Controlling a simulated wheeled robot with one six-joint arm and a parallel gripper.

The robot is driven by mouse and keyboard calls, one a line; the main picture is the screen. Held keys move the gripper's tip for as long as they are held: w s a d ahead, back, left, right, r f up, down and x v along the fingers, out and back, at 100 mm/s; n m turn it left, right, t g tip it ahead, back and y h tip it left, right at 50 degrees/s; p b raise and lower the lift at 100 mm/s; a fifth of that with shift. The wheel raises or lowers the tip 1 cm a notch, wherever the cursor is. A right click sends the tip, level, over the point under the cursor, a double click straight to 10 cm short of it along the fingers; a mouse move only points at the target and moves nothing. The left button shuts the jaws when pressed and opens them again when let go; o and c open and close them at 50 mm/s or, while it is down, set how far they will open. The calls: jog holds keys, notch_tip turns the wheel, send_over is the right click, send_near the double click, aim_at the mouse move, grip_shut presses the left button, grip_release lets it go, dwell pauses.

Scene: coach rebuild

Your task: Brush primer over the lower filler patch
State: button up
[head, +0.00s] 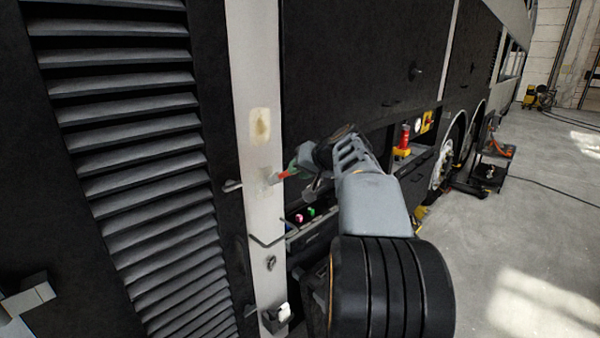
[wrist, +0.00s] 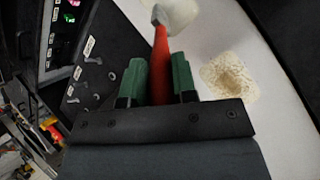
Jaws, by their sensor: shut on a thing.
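My gripper (head: 298,164) is shut on a brush; its green fingers (wrist: 160,80) grip both sides of the red handle. The brush (wrist: 160,58) points at the pale pillar (head: 262,215), and its red handle also shows in the head view (head: 283,175). Its tip is over the lower filler patch (head: 270,179), a faint greyish area; in the wrist view this patch (wrist: 182,13) looks pale off-white at the top edge. Contact between bristles and patch cannot be told. The upper filler patch (head: 260,125) is beige with a browner middle, and shows in the wrist view (wrist: 230,77).
A louvred black panel (head: 140,150) lies left of the pillar, with a small handle (head: 232,186) beside it. Right of the pillar is an open bay with pink and green knobs (head: 305,215). A red bottle (head: 405,135) stands farther right. The floor (head: 530,220) at right is mostly clear.

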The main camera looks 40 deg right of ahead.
jog(key=shift+w+r+p, duration=0.1)
jog(key=shift+r+p, duration=1.35)
jog(key=shift+r, duration=1.1)
notch_tip(320, 180, down, 11)
jog(key=a+b, duration=0.1)
jog(key=b, duration=1.1)
notch_tip(320, 180, up, 11)
jog(key=a+p, duration=0.2)
jog(key=p, duration=0.5)
jog(key=shift+s+p, duration=0.25)
jog(key=shift+p, duration=0.1)
jog(key=shift+d, duration=0.1)
